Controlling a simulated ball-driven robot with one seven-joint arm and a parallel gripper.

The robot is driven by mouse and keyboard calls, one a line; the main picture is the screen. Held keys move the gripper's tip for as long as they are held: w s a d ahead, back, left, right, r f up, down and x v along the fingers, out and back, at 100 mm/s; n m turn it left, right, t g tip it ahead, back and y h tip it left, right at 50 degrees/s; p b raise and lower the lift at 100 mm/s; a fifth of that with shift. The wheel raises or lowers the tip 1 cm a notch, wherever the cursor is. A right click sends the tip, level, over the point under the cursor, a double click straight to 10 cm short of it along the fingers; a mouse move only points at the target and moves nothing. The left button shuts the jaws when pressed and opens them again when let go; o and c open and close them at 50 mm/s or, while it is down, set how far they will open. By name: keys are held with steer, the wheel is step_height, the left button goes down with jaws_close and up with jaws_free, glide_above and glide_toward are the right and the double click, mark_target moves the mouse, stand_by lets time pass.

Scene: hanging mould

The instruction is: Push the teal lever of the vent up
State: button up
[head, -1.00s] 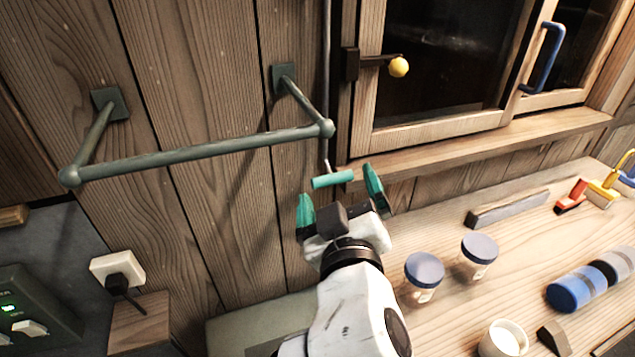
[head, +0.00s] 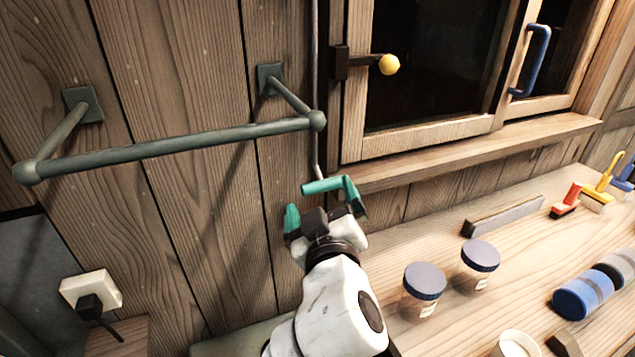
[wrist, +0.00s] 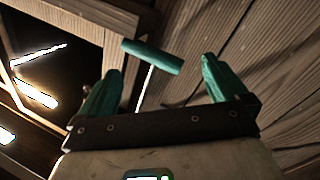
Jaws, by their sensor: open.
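The teal lever (head: 325,186) is a short bar handle at the lower end of a thin grey rod (head: 315,95) that runs down the plank wall left of the window. It also shows in the wrist view (wrist: 152,56), just beyond the fingertips and nearer the left finger. My gripper (head: 323,207) has teal fingers, spread open and empty, just below the lever. In the head view the right finger's tip overlaps the handle's right end; I cannot tell whether they touch. In the wrist view, my gripper (wrist: 163,78) shows both fingers well apart. The vent itself is not clearly visible.
A green wall rail (head: 170,148) sticks out at left. The window sill (head: 450,155) juts out right of the lever. Two lidded jars (head: 423,290) (head: 479,265) stand on the bench (head: 470,325). A plug socket (head: 90,290) is at lower left.

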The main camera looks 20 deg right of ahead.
mark_target(318, 190)
steer(key=shift+p+x, duration=0.35)
steer(key=shift+x, duration=2.2)
steer(key=shift+c, duration=0.4)
